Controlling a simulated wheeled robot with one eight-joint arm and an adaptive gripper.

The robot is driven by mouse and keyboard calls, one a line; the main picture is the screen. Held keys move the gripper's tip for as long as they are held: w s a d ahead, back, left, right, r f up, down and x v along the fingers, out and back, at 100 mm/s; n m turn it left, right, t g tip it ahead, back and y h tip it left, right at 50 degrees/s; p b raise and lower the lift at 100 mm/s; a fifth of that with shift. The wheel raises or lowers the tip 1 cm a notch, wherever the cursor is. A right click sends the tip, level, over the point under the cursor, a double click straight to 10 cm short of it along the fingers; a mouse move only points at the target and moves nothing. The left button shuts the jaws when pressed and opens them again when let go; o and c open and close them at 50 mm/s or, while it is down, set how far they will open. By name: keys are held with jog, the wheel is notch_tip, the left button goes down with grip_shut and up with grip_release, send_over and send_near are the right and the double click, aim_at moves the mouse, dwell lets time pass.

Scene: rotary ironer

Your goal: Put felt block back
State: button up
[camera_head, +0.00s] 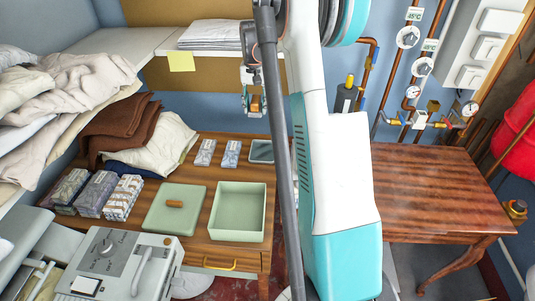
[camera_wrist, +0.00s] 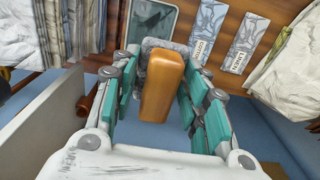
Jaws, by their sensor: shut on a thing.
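The felt block (camera_wrist: 163,85) has an orange-brown wooden grip and a grey felt part, partly hidden behind the grip. My gripper (camera_wrist: 162,88) is shut on it, with grey-green fingers on both sides of the wooden grip. In the head view my gripper (camera_head: 254,103) holds the block in the air, near the wall and above the back edge of the wooden table. A small dark tray with a pale rim (camera_head: 261,151) lies on the table below; it also shows in the wrist view (camera_wrist: 150,22). It looks empty.
On the wooden table (camera_head: 205,248) are an open green box (camera_head: 237,211), a green lid (camera_head: 174,208) with a wooden knob, two labelled packets (camera_head: 218,153), patterned bundles (camera_head: 97,194) and heaped cloth (camera_head: 151,148). A shelf with folded white cloth (camera_head: 215,34) is above. Another table (camera_head: 435,195) stands at right, bare.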

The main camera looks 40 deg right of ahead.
aim_at(263, 153)
jog(key=shift+s+d+r, duration=0.25)
jog(key=shift+s+d, duration=0.15)
jog(key=shift+s, duration=0.25)
jog(key=shift+s+d+f, duration=0.1)
jog(key=shift+s+d, duration=0.1)
jog(key=shift+s, duration=0.1)
notch_tip(263, 153, down, 20)
jog(key=b, duration=0.6)
jog(key=shift+r, duration=0.2)
jog(key=shift+f+b, duration=0.2)
jog(key=shift+b, duration=0.15)
jog(key=o, duration=0.9)
jog(key=shift+o, duration=0.2)
jog(key=shift+r, duration=0.15)
notch_tip(263, 153, up, 12)
jog(key=p, duration=0.4)
